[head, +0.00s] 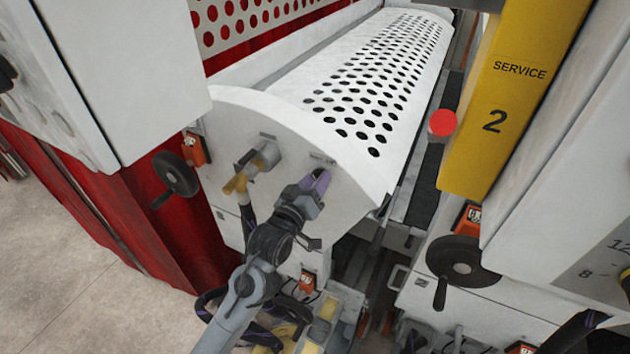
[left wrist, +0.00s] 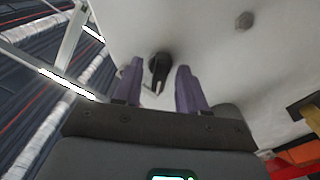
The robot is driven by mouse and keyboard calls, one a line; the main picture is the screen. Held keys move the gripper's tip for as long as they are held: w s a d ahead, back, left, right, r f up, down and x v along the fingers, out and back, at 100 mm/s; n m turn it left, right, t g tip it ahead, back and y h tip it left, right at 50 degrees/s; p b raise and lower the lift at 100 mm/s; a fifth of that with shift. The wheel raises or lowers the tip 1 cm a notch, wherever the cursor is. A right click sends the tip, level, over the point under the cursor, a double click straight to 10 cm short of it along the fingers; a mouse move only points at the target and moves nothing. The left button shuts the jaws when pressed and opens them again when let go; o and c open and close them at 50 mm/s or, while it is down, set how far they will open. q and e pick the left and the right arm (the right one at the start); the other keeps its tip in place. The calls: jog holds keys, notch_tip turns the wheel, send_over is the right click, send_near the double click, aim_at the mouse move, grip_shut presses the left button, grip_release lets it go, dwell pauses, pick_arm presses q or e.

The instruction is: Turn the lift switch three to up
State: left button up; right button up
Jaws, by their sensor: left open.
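The switch shows in the left wrist view as a black rotary knob (left wrist: 159,68) with a pale pointer mark, on a white panel. I cannot read its number or position labels. My left gripper (head: 316,184) has purple fingers and is at the rounded white end panel (head: 240,125) of the machine in the head view. In the left wrist view the left gripper (left wrist: 158,86) is open, with the knob between and beyond its fingertips. I cannot tell whether they touch it. In the head view the gripper hides the knob. My right gripper is not in view.
A yellow-handled valve (head: 250,168) sticks out of the panel left of my gripper. Black handwheels stand at left (head: 176,174) and right (head: 462,262). A yellow service column (head: 510,100) and a red button (head: 442,123) are at the right. Open floor (head: 60,270) lies at left.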

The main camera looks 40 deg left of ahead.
pick_arm(q)
jog(key=shift+c, duration=0.3)
grip_shut()
